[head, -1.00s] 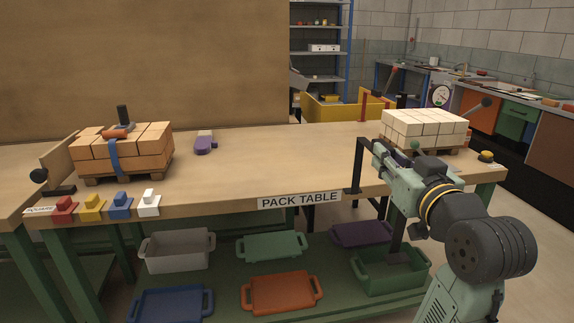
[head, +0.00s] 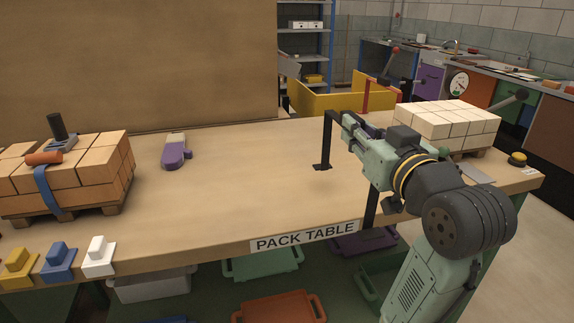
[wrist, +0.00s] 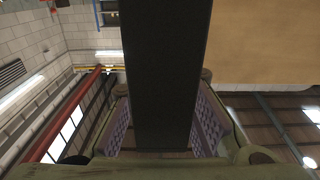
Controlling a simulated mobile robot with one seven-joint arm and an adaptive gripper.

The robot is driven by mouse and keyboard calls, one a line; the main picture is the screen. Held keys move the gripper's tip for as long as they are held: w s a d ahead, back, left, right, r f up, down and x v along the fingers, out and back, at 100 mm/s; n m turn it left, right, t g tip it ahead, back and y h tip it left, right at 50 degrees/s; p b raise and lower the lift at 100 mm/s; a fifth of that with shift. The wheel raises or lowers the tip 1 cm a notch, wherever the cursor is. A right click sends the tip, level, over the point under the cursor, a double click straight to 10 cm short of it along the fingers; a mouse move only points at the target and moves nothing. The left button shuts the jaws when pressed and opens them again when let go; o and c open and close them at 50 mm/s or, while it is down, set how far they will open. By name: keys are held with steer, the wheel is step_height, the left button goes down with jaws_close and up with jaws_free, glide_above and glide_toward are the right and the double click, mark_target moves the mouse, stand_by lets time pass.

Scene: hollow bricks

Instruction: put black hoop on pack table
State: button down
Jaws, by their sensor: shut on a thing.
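The black hoop (head: 325,138) is a dark upright frame with two legs and a flat foot. My gripper (head: 349,122) is shut on its top bar. In the head view its far leg and foot are over the table top, with a faint shadow close by. Its near leg (head: 371,206) comes down at the front edge of the pack table (head: 245,185); I cannot tell whether its lower end is over the top or in front of it. In the wrist view the hoop's black bar (wrist: 163,75) runs between the purple finger pads.
A pallet of pale bricks (head: 446,122) stands right of my gripper, with a yellow-black button (head: 517,159) beyond. A strapped pallet of orange bricks (head: 85,170) stands left. The middle of the table is clear.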

steer(key=w+a+f+p, duration=0.3)
steer(key=w+a+f, duration=0.2)
steer(key=w+a, duration=0.4)
steer(key=x, duration=0.3)
steer(key=shift+w+d, duration=0.2)
steer(key=shift+d, duration=0.05)
steer(key=shift+f, duration=0.15)
steer(key=c, duration=1.4)
jaws_free()
steer(key=shift+c, duration=0.2)
